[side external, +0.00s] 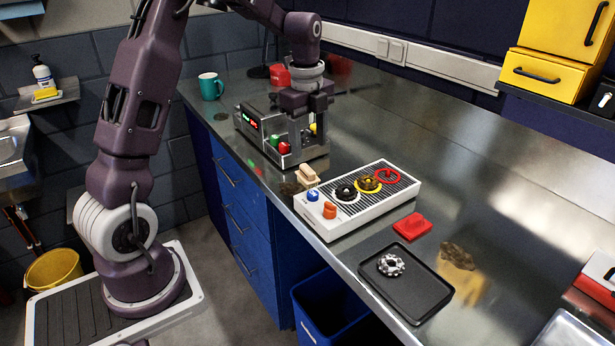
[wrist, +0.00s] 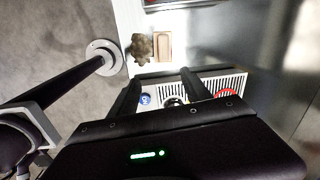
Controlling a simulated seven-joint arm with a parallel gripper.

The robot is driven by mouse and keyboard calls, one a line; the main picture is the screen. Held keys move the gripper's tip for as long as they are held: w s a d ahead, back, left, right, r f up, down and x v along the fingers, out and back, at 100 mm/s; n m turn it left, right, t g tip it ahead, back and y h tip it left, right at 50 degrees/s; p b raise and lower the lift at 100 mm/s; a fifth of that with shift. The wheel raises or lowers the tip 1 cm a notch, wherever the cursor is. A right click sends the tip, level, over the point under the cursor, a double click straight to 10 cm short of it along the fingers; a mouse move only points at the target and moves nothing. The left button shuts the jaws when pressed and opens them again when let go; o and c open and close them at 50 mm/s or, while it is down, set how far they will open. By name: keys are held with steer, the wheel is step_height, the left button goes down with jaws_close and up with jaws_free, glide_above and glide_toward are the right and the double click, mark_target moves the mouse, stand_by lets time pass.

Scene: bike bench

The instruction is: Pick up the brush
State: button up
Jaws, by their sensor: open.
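A small wooden block with a pale underside, which looks like the brush (side external: 307,175), lies on the metal worktop near its front edge, beside the left end of a white button panel (side external: 345,225). In the wrist view the brush (wrist: 164,46) is a small tan rectangle just beyond my fingertips. My gripper (side external: 306,112) is up and behind it in the side view, over a grey box with coloured buttons (side external: 275,137). In the wrist view my gripper (wrist: 161,76) is open, its two fingers apart with nothing held. Its fingertips are hard to make out in the side view.
A teal mug (side external: 210,86) stands at the back left. A red block (side external: 412,226) and a black tray (side external: 432,293) with a dark-and-white ring (side external: 391,264) lie to the right. A brown stain (wrist: 142,47) is close beside the brush.

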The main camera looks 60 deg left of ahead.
steer(key=m, duration=0.2)
glide_above(308, 168)
steer(key=shift+g, duration=0.3)
steer(key=f, duration=0.4)
steer(key=shift+s+d+f, duration=0.1)
steer(key=shift+s, duration=0.1)
step_height(308, 168, down, 7)
steer(key=shift+w, duration=0.15)
jaws_close()
